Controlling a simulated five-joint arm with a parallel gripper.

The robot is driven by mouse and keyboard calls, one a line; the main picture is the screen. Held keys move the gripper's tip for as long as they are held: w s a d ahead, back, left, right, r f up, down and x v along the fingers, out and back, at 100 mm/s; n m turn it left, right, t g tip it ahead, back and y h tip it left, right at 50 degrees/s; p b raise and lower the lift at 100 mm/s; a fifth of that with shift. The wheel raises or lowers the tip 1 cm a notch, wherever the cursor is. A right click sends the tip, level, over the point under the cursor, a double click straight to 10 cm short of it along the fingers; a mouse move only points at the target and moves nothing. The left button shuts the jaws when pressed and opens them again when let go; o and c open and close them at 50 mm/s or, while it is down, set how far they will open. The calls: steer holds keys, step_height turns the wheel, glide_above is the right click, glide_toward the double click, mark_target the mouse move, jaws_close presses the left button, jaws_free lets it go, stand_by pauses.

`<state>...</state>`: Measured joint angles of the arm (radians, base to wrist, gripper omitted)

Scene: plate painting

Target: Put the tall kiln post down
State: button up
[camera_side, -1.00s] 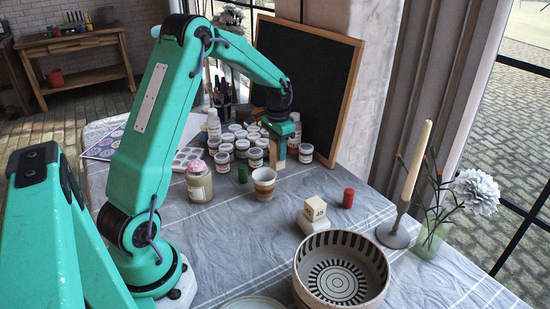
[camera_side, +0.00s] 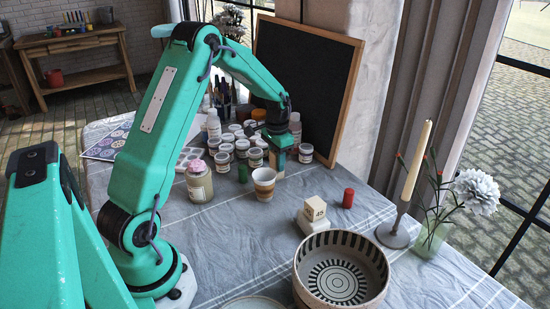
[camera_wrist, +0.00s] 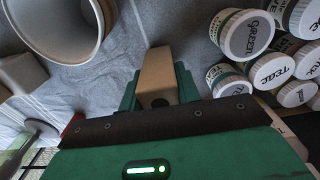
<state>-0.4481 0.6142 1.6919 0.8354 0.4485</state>
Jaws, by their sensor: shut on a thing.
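The tall kiln post is a tan, square-sided block (camera_wrist: 155,68). In the wrist view it stands between the two teal fingers of my gripper (camera_wrist: 158,88), which is shut on it. In the side view my gripper (camera_side: 278,146) points down among the paint jars and the cup, and the lower part of the post (camera_side: 277,169) shows beneath it, close to the cloth. I cannot tell whether the post's foot touches the cloth.
Paint jars (camera_side: 256,158) crowd close to the post. A banded cup (camera_side: 264,189) stands in front, beside a green cylinder (camera_side: 242,174). A block stack (camera_side: 312,222), red cylinder (camera_side: 348,198), patterned bowl (camera_side: 318,292) and candle holder (camera_side: 393,236) stand rightward. Cloth between them is clear.

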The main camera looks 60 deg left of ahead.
steer(key=shift+f, duration=0.15)
steer(key=o, duration=1.1)
step_height(320, 180, up, 12)
steer(key=shift+r, duration=0.1)
steer(key=shift+d+r, duration=0.1)
stand_by(0.4)
